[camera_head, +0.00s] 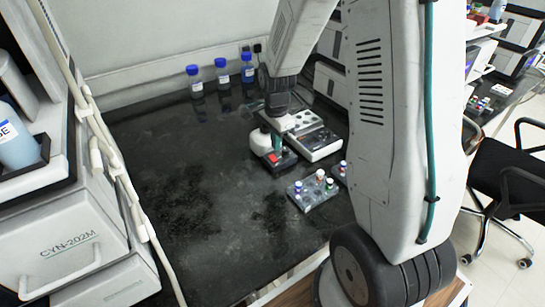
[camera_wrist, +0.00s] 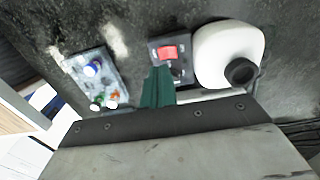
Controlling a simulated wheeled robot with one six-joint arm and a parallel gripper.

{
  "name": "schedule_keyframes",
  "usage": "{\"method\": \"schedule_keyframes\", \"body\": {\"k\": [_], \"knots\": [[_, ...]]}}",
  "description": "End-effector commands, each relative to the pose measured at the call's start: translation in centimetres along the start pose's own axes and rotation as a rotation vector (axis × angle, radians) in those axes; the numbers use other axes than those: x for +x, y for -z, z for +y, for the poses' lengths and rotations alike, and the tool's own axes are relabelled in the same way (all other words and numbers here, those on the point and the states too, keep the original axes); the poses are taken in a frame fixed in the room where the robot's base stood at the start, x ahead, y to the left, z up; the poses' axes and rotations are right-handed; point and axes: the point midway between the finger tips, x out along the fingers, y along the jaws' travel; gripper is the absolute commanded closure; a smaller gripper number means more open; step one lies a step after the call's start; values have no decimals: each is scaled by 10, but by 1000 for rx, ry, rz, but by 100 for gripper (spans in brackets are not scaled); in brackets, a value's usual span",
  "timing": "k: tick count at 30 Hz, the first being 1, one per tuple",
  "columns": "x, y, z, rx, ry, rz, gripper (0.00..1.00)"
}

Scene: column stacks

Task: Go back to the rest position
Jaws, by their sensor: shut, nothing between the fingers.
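My gripper (camera_head: 277,143) hangs from my arm over the dark bench in the head view. In the wrist view its green fingers (camera_wrist: 157,88) are closed together with nothing between them. Just past the fingertips is a small dark device with a red top (camera_wrist: 167,53), which also shows in the head view (camera_head: 274,158). I cannot tell whether the fingers touch the device.
A vial rack (camera_head: 313,194) with several capped vials stands nearer, right of the device. A grey-white instrument (camera_head: 318,144) is behind it. Several blue-capped bottles (camera_head: 221,73) line the back wall. A CYN-202M machine (camera_head: 70,250) borders the left. The bench's left middle is clear.

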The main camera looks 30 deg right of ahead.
Motion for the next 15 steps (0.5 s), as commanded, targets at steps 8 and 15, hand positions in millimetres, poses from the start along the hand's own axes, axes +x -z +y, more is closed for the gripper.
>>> {"method": "schedule_keyframes", "body": {"k": [8,15], "knots": [[0,0,0,0,0,0,100],[0,-2,7,-122,-32,-10,100]]}}
